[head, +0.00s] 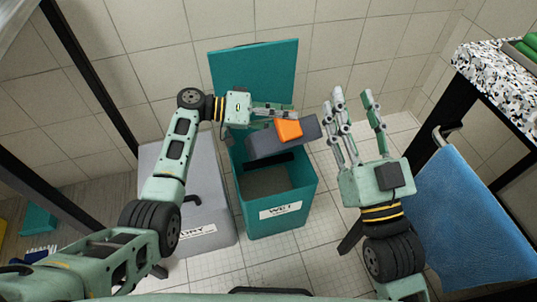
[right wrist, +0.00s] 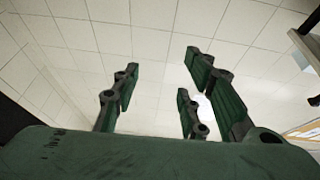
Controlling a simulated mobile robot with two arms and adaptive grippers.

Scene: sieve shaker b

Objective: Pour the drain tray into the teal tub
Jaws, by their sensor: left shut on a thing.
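The drain tray (head: 264,144) is dark grey with an orange part (head: 289,129), likely its grip. It is over the back part of the teal tub's opening, its left end lower in the picture than its right. My left gripper (head: 287,114) is shut on the tray at the orange part. The teal tub (head: 292,224), labelled WET, stands open, its lid (head: 252,68) raised behind. The tray hides part of the opening; I cannot tell whether anything is running out. My right gripper (head: 354,108) is open and empty, fingers up, right of the tub; its spread fingers show in the right wrist view (right wrist: 165,95).
A grey bin (head: 205,222) labelled DRY stands left of the teal tub, its lid closed. At the right are a blue-covered surface (head: 475,215) and a speckled worktop (head: 490,75). A tiled wall is behind. Dark posts stand at the left.

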